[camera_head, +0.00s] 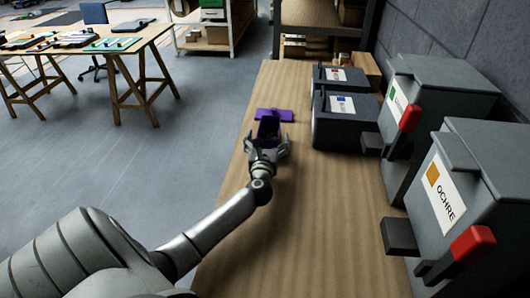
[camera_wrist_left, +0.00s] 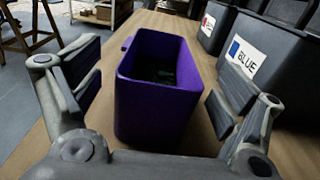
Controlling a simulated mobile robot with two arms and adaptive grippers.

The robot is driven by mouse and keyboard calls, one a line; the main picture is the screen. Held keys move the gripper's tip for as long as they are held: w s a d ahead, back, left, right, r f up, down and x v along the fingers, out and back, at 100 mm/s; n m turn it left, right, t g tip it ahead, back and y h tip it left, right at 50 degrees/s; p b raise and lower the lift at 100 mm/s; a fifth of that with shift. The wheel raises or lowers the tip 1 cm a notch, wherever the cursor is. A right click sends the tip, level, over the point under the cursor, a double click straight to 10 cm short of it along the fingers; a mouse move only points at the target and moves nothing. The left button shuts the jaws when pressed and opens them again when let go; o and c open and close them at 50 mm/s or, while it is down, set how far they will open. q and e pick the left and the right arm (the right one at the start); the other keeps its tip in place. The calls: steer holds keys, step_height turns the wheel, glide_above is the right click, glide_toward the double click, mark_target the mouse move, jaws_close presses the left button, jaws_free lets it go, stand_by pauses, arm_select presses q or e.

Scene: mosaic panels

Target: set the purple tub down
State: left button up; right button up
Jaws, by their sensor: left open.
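The purple tub (camera_head: 268,128) stands upright on the wooden bench (camera_head: 300,235), and it also shows in the left wrist view (camera_wrist_left: 150,108). It is an open, deep box with a dark inside; what lies at its bottom is too dark to tell. My left gripper (camera_head: 268,144) is open, with one finger on each side of the tub. In the left wrist view a gap shows between the tub and each finger pad. My right gripper is not in view.
Grey bins line the right side: the BLUE bin (camera_head: 345,122), one with a red label (camera_head: 337,77), one with a green label (camera_head: 430,82) and the OCHRE bin (camera_head: 475,175). Red handles stick out towards the bench. The bench's near part is clear. A trestle table (camera_head: 120,45) stands far left.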

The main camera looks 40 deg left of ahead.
arm_select(q)
steer(key=v, duration=0.9)
steer(key=shift+r, duration=0.15)
steer(key=shift+a, duration=0.1)
